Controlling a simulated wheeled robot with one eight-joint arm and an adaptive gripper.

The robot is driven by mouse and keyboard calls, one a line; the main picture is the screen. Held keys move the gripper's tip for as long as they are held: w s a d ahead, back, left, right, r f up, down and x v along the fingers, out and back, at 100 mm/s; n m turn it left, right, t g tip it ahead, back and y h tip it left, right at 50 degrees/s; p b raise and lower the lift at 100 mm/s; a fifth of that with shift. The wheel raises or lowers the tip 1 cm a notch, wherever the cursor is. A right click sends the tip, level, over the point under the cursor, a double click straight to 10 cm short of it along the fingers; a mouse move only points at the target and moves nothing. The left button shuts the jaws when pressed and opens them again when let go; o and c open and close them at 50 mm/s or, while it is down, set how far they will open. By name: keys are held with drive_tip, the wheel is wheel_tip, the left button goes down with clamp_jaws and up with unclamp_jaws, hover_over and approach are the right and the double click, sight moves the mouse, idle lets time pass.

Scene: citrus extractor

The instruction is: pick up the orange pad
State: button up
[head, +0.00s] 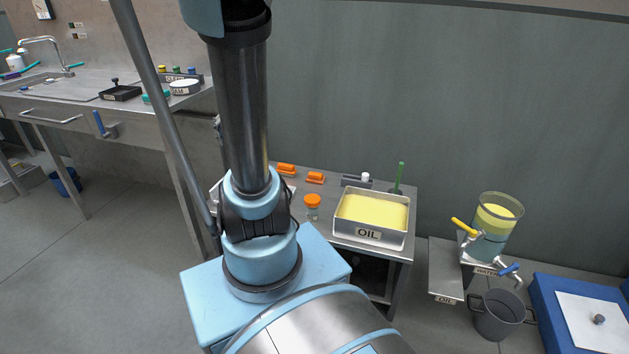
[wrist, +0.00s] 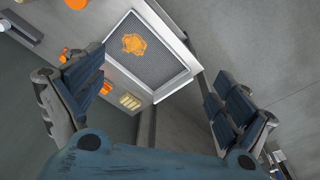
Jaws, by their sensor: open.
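A light-framed mesh tray (wrist: 165,92) with an orange patch (wrist: 133,44) lies beyond the fingers. The head view does not show my gripper clearly; my arm hides part of the table.
A jar with an orange lid (head: 312,201), an oil tray (head: 373,236) and a green-handled tool (head: 399,177) stand on the table. A yellow-topped tank (head: 492,225) and a grey bucket (head: 499,315) are at right. A sink counter (head: 75,90) is at left.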

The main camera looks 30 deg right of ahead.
drive_tip(key=w+d+m, duration=0.2)
drive_tip(key=w+d, duration=0.7)
drive_tip(key=m+g, duration=0.1)
drive_tip(key=m, duration=0.4)
hover_over(316, 173)
wheel_tip(316, 173, down, 19)
wheel_tip(316, 173, down, 11)
drive_tip(key=shift+w+d+r, duration=0.1)
drive_tip(key=shift+r, duration=0.05)
drive_tip(key=shift+s+a+f, duration=0.1)
drive_tip(key=shift+a+f, duration=0.05)
drive_tip(key=shift+f, duration=1.45)
drive_tip(key=shift+s+a+f, duration=0.1)
drive_tip(key=shift+f, duration=1.5)
drive_tip(key=c, duration=1.2)
